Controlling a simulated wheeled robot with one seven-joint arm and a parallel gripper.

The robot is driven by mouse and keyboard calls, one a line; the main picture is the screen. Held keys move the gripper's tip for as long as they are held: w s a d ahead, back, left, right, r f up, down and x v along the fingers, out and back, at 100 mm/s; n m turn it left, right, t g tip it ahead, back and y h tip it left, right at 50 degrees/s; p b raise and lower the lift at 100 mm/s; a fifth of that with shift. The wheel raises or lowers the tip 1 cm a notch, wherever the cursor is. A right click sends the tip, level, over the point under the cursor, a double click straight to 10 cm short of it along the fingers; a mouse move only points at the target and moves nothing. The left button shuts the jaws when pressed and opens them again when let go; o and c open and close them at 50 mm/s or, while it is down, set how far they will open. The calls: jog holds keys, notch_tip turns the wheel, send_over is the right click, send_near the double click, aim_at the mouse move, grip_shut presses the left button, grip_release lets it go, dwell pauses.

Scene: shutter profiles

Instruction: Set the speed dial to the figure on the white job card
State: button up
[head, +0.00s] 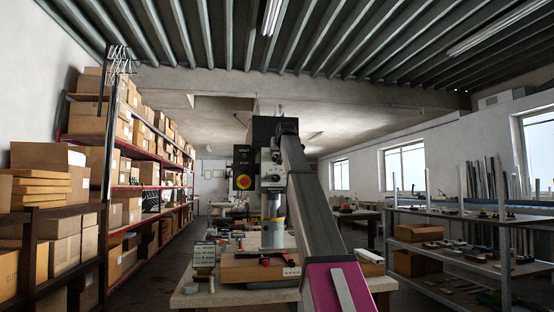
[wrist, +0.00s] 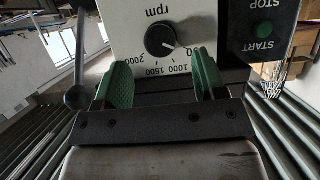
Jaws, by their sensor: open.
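The speed dial (wrist: 161,40) is a round black knob on a white panel (wrist: 128,20) marked "rpm", seen upside down in the wrist view. Around it I read 2000, 1500 and 1000; a further figure is partly hidden by a finger. Its white pointer line aims right in the picture, toward that partly hidden figure. My gripper (wrist: 164,62) has two green fingers, open and empty, one to each side below the dial; I see no contact.
A dark panel with a green START button (wrist: 267,114) and STOP lettering is right of the dial in the wrist view. A lever with a round knob (wrist: 78,97) is at left. The bench (head: 235,297) holds tools and a wooden box; shelves (head: 150,185) stand left.

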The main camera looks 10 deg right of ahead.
aim_at(276, 158)
jog(key=x, duration=0.5)
jog(key=shift+w, duration=0.1)
jog(key=c, duration=0.9)
